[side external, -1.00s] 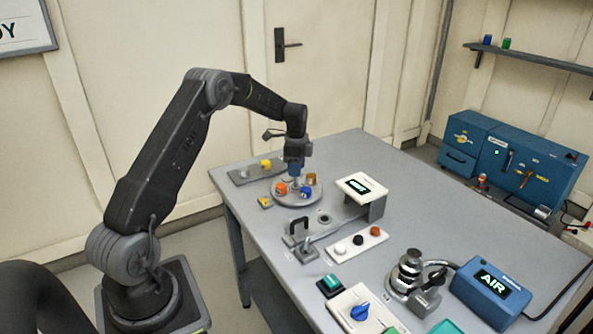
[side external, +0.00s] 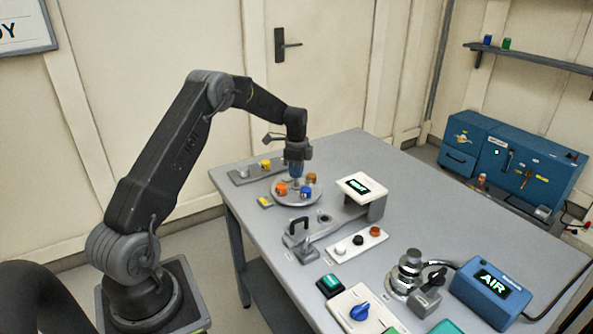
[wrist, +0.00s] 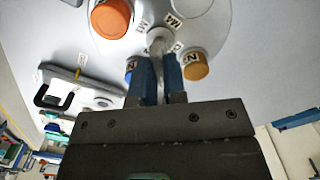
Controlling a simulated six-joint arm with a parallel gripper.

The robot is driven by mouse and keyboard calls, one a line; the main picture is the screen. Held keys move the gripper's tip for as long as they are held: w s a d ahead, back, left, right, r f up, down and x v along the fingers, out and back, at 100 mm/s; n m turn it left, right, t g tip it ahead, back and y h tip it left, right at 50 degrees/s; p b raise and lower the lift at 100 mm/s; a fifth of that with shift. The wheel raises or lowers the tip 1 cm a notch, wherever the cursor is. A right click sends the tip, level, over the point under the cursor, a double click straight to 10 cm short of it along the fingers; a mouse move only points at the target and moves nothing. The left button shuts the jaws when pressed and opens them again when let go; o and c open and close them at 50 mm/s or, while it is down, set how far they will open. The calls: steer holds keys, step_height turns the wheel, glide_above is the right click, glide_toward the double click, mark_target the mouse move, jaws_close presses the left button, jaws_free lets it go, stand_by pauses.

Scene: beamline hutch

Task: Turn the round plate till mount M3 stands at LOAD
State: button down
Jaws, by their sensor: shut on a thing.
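The round grey plate (side external: 290,203) lies on the table's far left part. In the side view it carries an orange mount (side external: 281,188), a blue mount (side external: 306,192) and a gold mount (side external: 311,178). The wrist view also shows the orange (wrist: 111,18), gold (wrist: 195,66) and partly hidden blue mounts, and a pale mount (wrist: 192,4) at the top edge. Labels stand by the mounts, but I cannot read M3 or LOAD surely. My gripper (side external: 296,178) points down over the plate's middle, its blue fingers (wrist: 160,62) shut on the pale central knob (wrist: 159,40).
A yellow tag (side external: 265,202) lies beside the plate. A grey strip (side external: 242,177) with a yellow-topped piece is behind. The blue AIR box (side external: 490,290) is farther right.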

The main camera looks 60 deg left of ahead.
steer(key=shift+m, duration=0.3)
steer(key=m, duration=0.4)
steer(key=shift+m, duration=0.3)
steer(key=m, duration=1.3)
stand_by(0.5)
steer(key=c, duration=1.2)
jaws_free()
